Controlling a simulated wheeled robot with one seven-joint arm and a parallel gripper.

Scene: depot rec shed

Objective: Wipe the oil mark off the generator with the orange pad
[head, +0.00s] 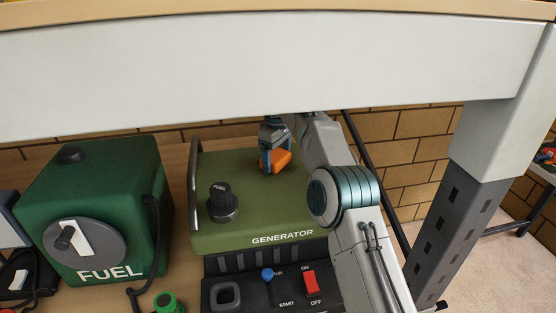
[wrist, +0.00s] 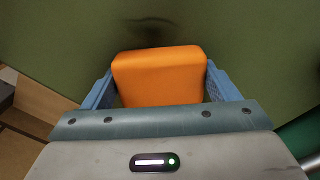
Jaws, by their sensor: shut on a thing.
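The green generator (head: 262,214) stands on a wooden surface in the middle of the head view. My gripper (head: 272,163) is over its top and shut on the orange pad (wrist: 160,75). The pad also shows in the head view (head: 283,160), close to the generator's top; I cannot tell if it touches. In the wrist view the pad sits between the two blue fingers, with the generator's green top (wrist: 245,40) beyond it. A dark, smudgy oil mark (wrist: 153,25) lies on that top just past the pad's far edge. The pad may hide part of it.
A green fuel box (head: 105,205) with a dial stands left of the generator. A black knob (head: 222,202) and a carry bar (head: 194,190) rise from the generator's left side. A white beam (head: 260,70) crosses above, joined to a post (head: 476,205) at right.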

